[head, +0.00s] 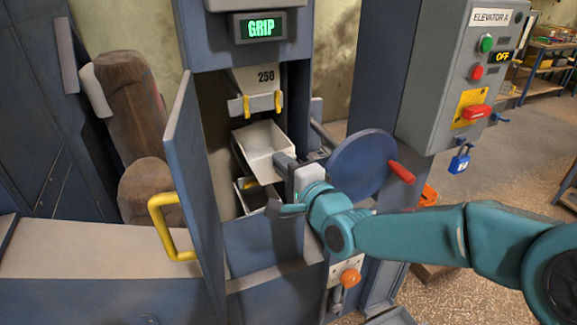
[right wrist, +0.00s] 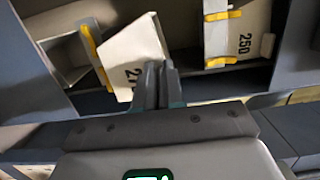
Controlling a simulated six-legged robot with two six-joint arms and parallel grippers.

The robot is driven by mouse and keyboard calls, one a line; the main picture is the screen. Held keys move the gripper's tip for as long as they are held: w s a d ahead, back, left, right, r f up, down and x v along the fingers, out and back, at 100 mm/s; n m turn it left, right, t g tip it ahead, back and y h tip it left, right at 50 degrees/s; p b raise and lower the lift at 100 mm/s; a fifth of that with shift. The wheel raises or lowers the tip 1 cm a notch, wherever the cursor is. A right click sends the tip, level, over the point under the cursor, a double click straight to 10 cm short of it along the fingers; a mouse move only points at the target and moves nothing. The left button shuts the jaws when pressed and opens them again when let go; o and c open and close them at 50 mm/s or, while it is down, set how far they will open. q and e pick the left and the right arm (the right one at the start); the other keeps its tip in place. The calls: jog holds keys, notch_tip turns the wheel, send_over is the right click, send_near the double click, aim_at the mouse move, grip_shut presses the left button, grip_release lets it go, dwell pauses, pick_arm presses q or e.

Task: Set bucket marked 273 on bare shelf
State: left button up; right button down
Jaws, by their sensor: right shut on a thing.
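My right gripper (head: 284,172) is shut on a white open-topped bucket (head: 264,140), held tilted in the opening of the blue elevator casing. In the right wrist view the fingers (right wrist: 160,85) pinch this bucket (right wrist: 140,50); its number starts with 27, and a finger hides the rest. Another white bucket marked 250 (head: 256,82) hangs above it on yellow clips; it also shows in the right wrist view (right wrist: 232,38). A further bucket (head: 245,190) sits lower in the casing, partly hidden. A bare, pale flat top (head: 100,248) lies at the left. My left gripper is not in view.
The casing door (head: 190,165) with a yellow handle (head: 168,225) stands open to the left. A blue handwheel (head: 362,163) with a red knob is close right of my gripper.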

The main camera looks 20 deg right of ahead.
jog(key=shift+w+a+r+p, duration=0.1)
jog(key=shift+w+p, duration=0.95)
jog(key=shift+w, duration=0.85)
jog(key=shift+w+r+p, duration=0.1)
jog(key=shift+w+p, duration=0.95)
jog(key=shift+w, duration=0.8)
jog(key=shift+w+f+b, duration=0.1)
jog(key=shift+f+b, duration=0.35)
jog(key=shift+b, duration=1.3)
jog(key=shift+f+b, duration=0.75)
jog(key=shift+b, duration=0.25)
jog(key=c, duration=1.2)
grip_release()
jog(key=shift+o, duration=0.2)
jog(key=s+d+b, duration=0.2)
jog(key=s, duration=1.4)
jog(key=shift+d, duration=0.4)
